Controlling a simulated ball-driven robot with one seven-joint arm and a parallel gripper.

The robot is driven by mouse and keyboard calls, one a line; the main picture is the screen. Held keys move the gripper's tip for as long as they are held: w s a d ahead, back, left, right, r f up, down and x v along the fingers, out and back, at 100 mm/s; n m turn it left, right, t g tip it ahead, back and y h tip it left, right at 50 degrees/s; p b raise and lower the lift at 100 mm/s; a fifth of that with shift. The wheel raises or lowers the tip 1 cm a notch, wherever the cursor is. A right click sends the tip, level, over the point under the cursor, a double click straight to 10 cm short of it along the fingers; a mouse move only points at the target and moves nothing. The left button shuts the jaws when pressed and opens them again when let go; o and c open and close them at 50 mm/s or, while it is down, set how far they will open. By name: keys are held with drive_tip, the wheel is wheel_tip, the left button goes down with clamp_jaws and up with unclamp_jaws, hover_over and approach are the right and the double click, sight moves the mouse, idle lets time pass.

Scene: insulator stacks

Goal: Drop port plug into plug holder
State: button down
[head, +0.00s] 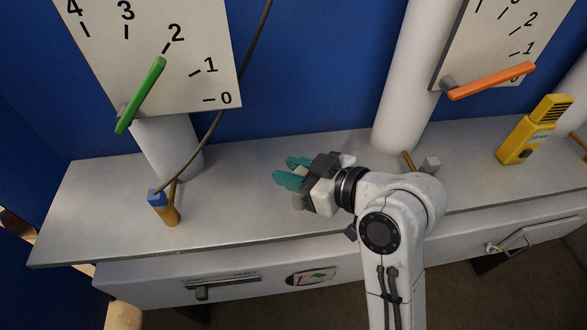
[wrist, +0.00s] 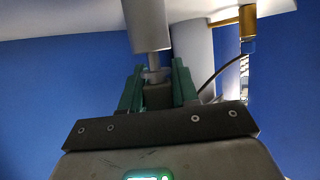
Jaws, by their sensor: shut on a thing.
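My gripper (head: 290,172) is over the middle of the grey shelf, its teal fingers pointing left. In the wrist view (wrist: 157,88) the fingers close on the narrow end of a grey cylindrical piece (wrist: 148,28), which looks like the port plug. In the wrist view, which looks upside down, the piece reaches toward the pale shelf surface. I cannot tell whether it touches the shelf or sits in a holder. No plug holder can be made out for sure.
A brass post with a blue cap (head: 157,197) and a cable stands on the shelf (head: 90,215) at left. White columns (head: 402,90) rise behind. Shelf between post and gripper is clear.

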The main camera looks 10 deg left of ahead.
drive_tip(key=shift+f+b, duration=0.45)
drive_tip(key=shift+f, duration=0.25)
drive_tip(key=c, duration=0.8)
unclamp_jaws()
drive_tip(key=b+v, duration=0.1)
drive_tip(key=v, duration=1)
drive_tip(key=shift+w, duration=0.1)
